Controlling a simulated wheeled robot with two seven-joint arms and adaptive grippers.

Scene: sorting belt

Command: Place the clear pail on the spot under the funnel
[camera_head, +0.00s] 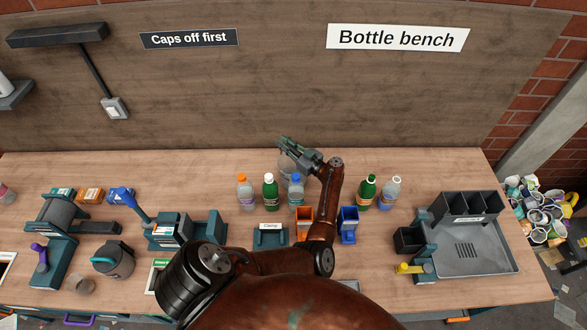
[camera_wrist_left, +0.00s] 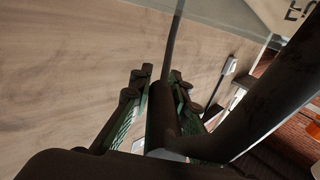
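A clear, see-through vessel (camera_head: 288,167), which looks like the clear pail, stands on the bench toward the back, partly hidden by my left gripper. My left gripper (camera_head: 283,144) is above and at the back of it, pointing toward the back wall. In the left wrist view the left gripper's fingers (camera_wrist_left: 152,84) are spread apart. Dark bars show between and in front of them; I cannot tell what they are. No contact with the vessel is clear. I cannot make out the funnel or the spot under it. My right gripper is not in view.
Several bottles, including a green one (camera_head: 269,192) and another green one (camera_head: 367,192), stand on both sides of my left arm. An orange bin (camera_head: 304,215) and a blue bin (camera_head: 348,224) are close by. A grey tray (camera_head: 490,259) is at right.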

